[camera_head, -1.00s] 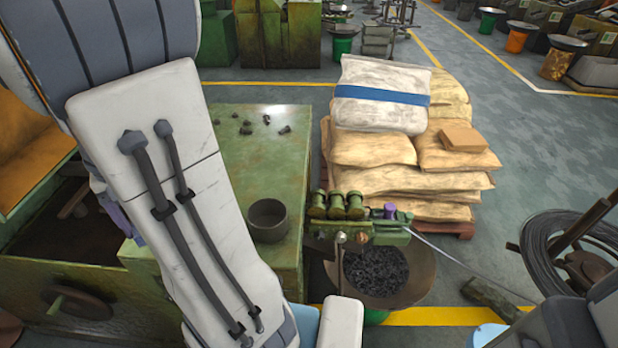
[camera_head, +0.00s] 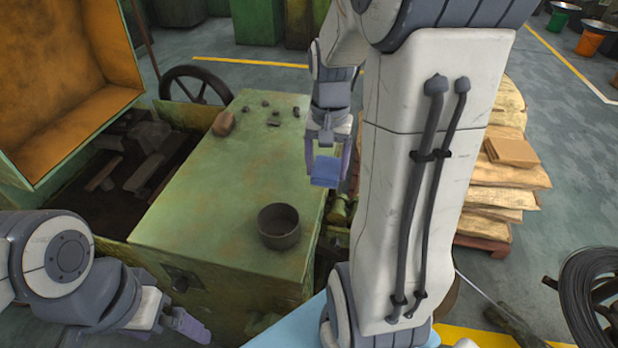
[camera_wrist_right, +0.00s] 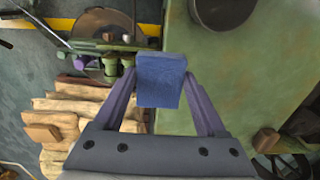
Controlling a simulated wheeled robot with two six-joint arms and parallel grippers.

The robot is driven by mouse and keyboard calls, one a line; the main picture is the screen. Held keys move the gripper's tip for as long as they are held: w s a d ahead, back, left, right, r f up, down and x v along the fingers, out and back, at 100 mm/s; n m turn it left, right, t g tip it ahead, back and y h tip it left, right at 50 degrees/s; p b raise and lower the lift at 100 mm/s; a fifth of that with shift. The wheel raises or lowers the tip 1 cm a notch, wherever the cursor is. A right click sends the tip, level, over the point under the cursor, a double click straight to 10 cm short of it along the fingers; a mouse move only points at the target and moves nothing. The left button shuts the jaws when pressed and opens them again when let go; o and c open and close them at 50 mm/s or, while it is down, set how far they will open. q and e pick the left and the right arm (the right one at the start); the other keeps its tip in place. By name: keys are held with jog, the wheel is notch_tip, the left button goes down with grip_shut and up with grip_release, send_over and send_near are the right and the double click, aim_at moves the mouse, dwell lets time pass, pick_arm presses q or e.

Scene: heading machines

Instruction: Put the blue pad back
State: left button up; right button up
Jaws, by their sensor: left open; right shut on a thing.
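The blue pad (camera_head: 325,171) is a small block held in the air by my right gripper (camera_head: 328,160), beside the right edge of the green bench top (camera_head: 190,215). In the right wrist view the pad (camera_wrist_right: 161,80) sits between the two fingers of the right gripper (camera_wrist_right: 161,84), which is shut on it. The pad looks clear of the bench in both views, though its height is hard to judge. My left gripper (camera_head: 188,325) is low at the left front of the bench, open and empty; its fingers are partly hidden.
A dark round pot (camera_head: 279,226) stands on the bench near its front right. A brown lump (camera_head: 224,123) and several small dark parts (camera_head: 273,118) lie at the far end. An orange open hood (camera_head: 60,75) rises at the left. Stacked sacks (camera_head: 500,180) stand at the right.

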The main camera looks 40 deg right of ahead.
jog(key=p, duration=0.2)
send_over(296, 188)
notch_tip(296, 188, down, 6)
jog(key=shift+r, duration=0.25)
notch_tip(296, 188, down, 4)
jog(key=shift+r+p, duration=0.1)
jog(key=shift+p, duration=0.4)
jog(key=shift+f, duration=0.2)
jog(key=shift+f, duration=0.2)
jog(key=o, duration=1.6)
jog(key=shift+r, duration=0.1)
